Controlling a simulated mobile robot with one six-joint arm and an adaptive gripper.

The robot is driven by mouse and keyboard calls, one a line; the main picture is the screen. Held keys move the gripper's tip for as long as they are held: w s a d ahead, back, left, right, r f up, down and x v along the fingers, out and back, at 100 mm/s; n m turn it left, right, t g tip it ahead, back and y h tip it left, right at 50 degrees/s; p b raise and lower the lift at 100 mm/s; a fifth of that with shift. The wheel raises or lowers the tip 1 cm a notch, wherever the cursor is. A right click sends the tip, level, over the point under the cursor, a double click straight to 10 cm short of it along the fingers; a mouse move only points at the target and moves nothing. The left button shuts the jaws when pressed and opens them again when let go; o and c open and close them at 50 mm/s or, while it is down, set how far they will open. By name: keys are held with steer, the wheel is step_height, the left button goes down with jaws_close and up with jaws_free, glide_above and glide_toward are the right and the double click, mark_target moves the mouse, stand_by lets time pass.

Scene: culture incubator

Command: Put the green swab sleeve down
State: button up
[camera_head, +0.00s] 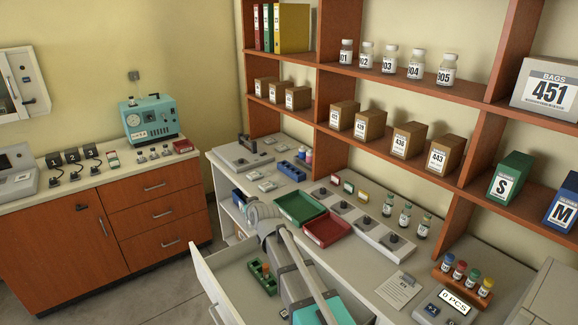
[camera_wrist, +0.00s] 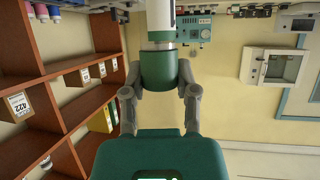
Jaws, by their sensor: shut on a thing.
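In the wrist view, which looks upside down, my gripper (camera_wrist: 160,108) is shut on the green swab sleeve (camera_wrist: 159,71). The sleeve is a dark green cylinder with a white part (camera_wrist: 159,18) extending beyond it to the top edge of the picture. The grey fingers press on it from both sides, and it is held up off any surface. In the head view my arm reaches over the open drawer. The fingers and the sleeve cannot be made out clearly there.
A green tray (camera_head: 301,207) and a red tray (camera_head: 326,229) lie on the counter beside my arm. The open drawer (camera_head: 228,278) holds a green rack (camera_head: 263,279). Several vials (camera_head: 405,213) stand farther right, near a paper sheet (camera_head: 398,291). Tall shelves (camera_head: 484,142) rise behind.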

step_height(320, 180, up, 10)
steer(key=p, duration=0.8)
steer(key=shift+f, duration=0.1)
